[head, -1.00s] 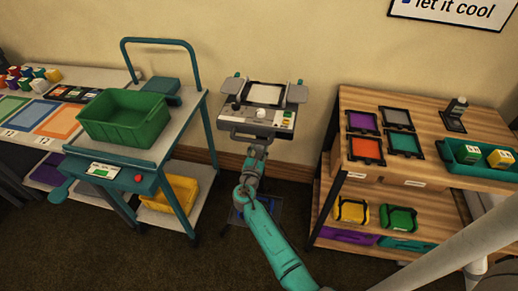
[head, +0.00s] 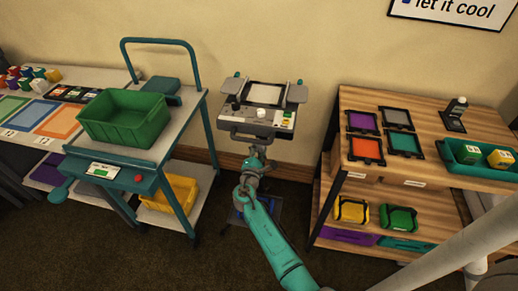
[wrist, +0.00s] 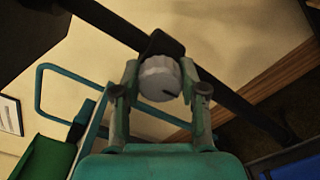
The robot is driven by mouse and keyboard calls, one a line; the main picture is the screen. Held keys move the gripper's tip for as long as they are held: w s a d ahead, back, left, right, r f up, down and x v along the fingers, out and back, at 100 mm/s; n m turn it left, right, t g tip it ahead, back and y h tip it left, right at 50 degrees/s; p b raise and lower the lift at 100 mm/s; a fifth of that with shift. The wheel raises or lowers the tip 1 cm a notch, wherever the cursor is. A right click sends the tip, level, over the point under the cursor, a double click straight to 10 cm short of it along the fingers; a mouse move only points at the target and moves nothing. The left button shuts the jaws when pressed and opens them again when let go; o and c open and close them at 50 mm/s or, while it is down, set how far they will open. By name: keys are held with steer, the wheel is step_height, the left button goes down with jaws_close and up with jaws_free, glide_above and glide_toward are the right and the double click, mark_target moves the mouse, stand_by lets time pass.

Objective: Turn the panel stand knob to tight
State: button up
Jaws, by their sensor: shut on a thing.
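The panel stand (head: 236,127) stands against the wall in the middle of the head view, with a framed panel and small controls on top. Its knob (wrist: 159,76) is pale, round and ribbed with a dark mark on its face, and sits on a dark bar in the wrist view. My gripper (wrist: 160,84) is shut on the knob, one finger on each side. In the head view my gripper (head: 258,152) is just below the front of the stand, and the knob is hidden there. I cannot read any tight marking.
A teal cart (head: 190,150) with a green bin (head: 125,118) stands left of the stand. A wooden shelf unit (head: 375,178) with coloured frames stands to the right. Dark carpet lies open between them, around the stand's base.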

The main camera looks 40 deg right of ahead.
steer(key=m, duration=0.4)
steer(key=shift+m, duration=2.8)
steer(key=shift+f, duration=0.1)
steer(key=o, duration=1.2)
steer(key=shift+c, duration=0.2)
steer(key=shift+s+a, duration=0.1)
steer(key=v, duration=1.1)
steer(key=shift+s+a, duration=0.3)
